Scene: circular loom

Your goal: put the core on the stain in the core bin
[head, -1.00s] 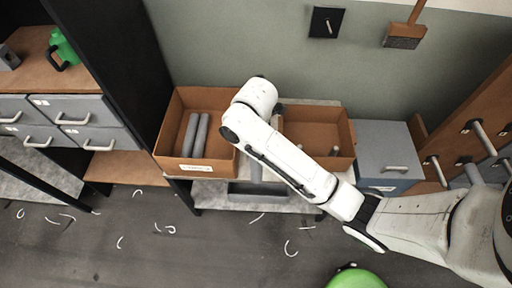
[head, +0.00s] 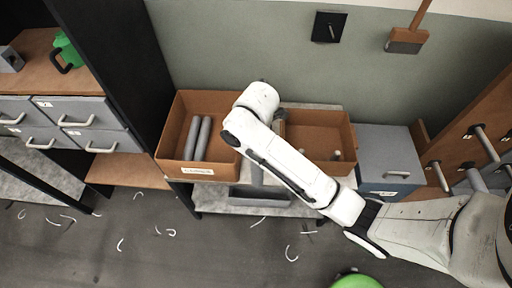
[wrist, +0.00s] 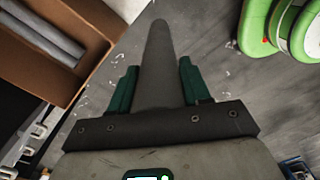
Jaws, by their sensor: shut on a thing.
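My gripper (wrist: 158,78) has dark green fingers closed on a long grey core (wrist: 158,45) in the wrist view. The core points away from the palm, toward the top of that view. A brown bin (head: 168,132) with a label too small to read holds two grey cores (head: 198,138) in the head view. The same bin shows at the upper left of the wrist view (wrist: 100,62), apart from the held core. My white arm hides the gripper in the head view. I cannot make out a stain.
A second brown bin (head: 335,120) stands right of the first, with a few small pieces inside. A grey box (head: 388,150) is beside it. A green rounded object (head: 356,281) is at the bottom edge. Pale curled scraps (head: 291,254) lie on the dark floor.

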